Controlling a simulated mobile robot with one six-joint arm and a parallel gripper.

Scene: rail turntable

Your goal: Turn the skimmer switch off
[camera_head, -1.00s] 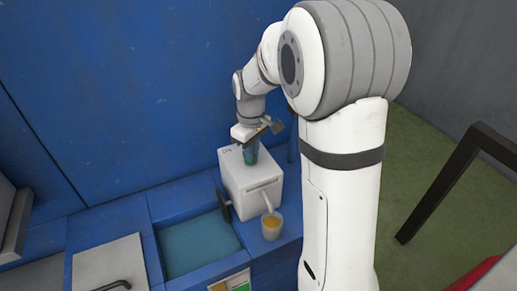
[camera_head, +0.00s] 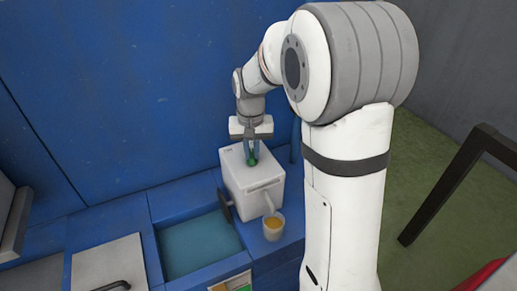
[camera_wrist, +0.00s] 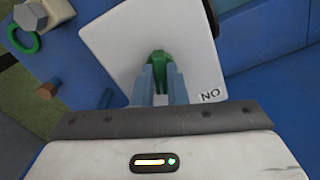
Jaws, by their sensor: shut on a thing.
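The skimmer is a white box (camera_head: 262,190) beside the water basin, with a dark disc (camera_head: 225,206) on its basin side. A green switch knob (camera_wrist: 159,57) stands on the box's top; its lower part also shows in the head view (camera_head: 252,162). My gripper (camera_head: 252,153) points down from above the box. In the wrist view my gripper's blue-grey fingers (camera_wrist: 161,82) are shut on the green knob. A label reading "ON" (camera_wrist: 210,96), upside down in that view, lies right of the fingers. The knob's exact setting is partly hidden by the fingers.
A basin of blue-green water (camera_head: 200,247) lies left of the box. A cup with amber liquid (camera_head: 273,228) stands under the box's spout at the front. A blue wall (camera_head: 130,90) rises behind. A dark frame (camera_head: 445,190) stands at the right.

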